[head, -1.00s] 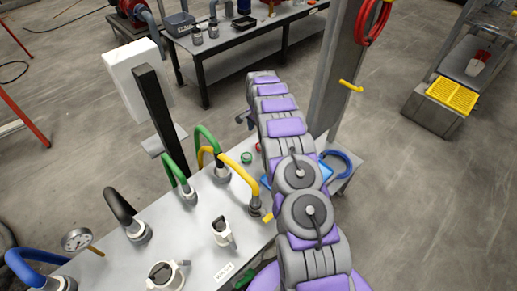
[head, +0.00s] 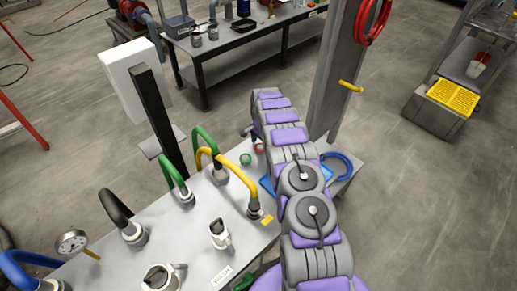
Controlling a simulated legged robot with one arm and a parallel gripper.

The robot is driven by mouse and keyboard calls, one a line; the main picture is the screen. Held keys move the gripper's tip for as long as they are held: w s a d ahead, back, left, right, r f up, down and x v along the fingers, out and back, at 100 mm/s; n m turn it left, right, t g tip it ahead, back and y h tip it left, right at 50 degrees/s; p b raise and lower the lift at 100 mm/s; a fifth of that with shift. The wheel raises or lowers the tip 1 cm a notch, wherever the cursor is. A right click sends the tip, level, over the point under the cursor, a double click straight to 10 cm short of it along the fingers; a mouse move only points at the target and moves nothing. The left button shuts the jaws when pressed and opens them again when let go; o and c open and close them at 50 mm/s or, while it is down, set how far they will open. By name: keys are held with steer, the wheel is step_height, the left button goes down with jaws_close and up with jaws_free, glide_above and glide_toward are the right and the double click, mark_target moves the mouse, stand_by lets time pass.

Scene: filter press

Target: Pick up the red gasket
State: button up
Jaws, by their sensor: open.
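A small red ring, which looks like the red gasket (head: 259,147), lies near the far edge of the grey table (head: 205,245), just left of my arm. A green ring (head: 246,159) lies close to it, nearer to me. My arm reaches over the table and covers part of the area around them. Only a small dark part of my gripper (head: 246,130) shows at the arm's far left side, above and beyond the red ring in the picture. My gripper is open; its fingertips are mostly hidden by the arm, and no object shows in it.
Several hoses, including a yellow one (head: 238,176) and green ones, rise from the table left of the rings. A blue tray (head: 266,184) lies partly under my arm, with a blue ring (head: 337,166) at right. A grey post (head: 335,75) stands beyond.

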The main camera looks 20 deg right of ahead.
steer(key=shift+d+f, duration=0.1)
steer(key=shift+d, duration=0.4)
steer(key=shift+a+f, duration=0.1)
steer(key=shift+a, duration=0.6)
steer(key=shift+d, duration=0.55)
steer(key=c, duration=0.7)
steer(key=shift+a, duration=0.35)
steer(key=shift+c, duration=0.3)
